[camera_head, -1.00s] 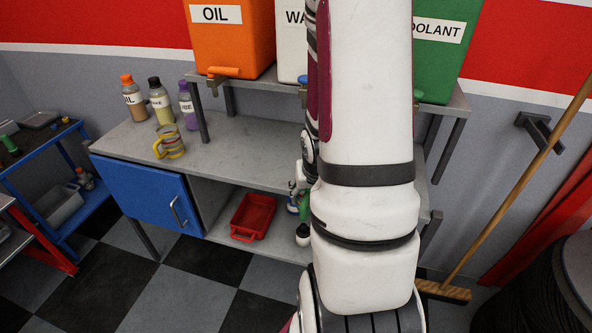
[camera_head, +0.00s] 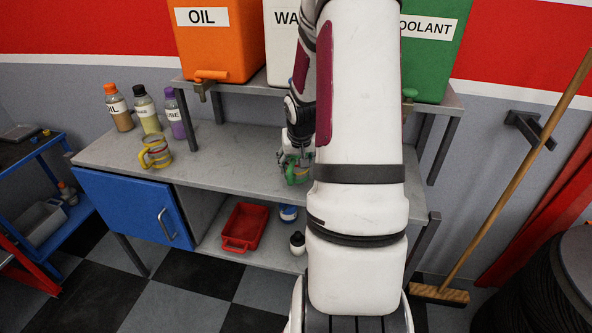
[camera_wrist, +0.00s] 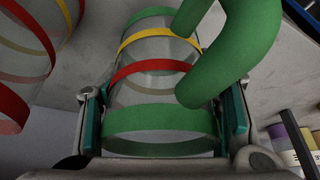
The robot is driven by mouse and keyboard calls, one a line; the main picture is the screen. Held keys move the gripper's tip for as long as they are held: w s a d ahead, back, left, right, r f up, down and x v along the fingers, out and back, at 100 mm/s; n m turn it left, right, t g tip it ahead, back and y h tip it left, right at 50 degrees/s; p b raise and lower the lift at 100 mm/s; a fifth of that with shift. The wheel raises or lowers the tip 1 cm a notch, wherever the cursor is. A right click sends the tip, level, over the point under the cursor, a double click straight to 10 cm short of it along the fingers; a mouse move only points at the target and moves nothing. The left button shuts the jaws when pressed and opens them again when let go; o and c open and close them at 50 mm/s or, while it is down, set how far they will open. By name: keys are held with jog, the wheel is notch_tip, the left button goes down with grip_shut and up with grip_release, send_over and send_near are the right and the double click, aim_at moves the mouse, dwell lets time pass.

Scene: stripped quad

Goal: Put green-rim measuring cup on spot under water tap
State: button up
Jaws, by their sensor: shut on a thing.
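My gripper (camera_head: 291,154) is shut on the green-rim measuring cup (camera_head: 297,174), seen just left of my arm over the middle of the workbench (camera_head: 230,158). In the wrist view the fingers (camera_wrist: 163,118) press on both sides of the clear cup (camera_wrist: 150,90), which has green, red and yellow bands and a thick green handle. I cannot tell whether it touches the bench top. The white water tank (camera_head: 284,50) is on the shelf above, partly behind my arm. Its tap and the spot under it are hidden.
A second banded cup (camera_wrist: 28,70) is close at left in the wrist view. A yellow-handled cup (camera_head: 156,152) and several bottles (camera_head: 147,108) stand at the bench's left. Orange oil (camera_head: 218,45) and green coolant (camera_head: 432,60) tanks flank the water tank. Shelf posts (camera_head: 187,120) rise from the bench.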

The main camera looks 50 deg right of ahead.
aim_at(296, 170)
jog(key=shift+w+d, duration=0.3)
jog(key=shift+d, duration=0.05)
notch_tip(296, 170, down, 4)
jog(key=shift+a+r, duration=0.1)
jog(key=shift+r, duration=0.15)
jog(key=o, duration=1.3)
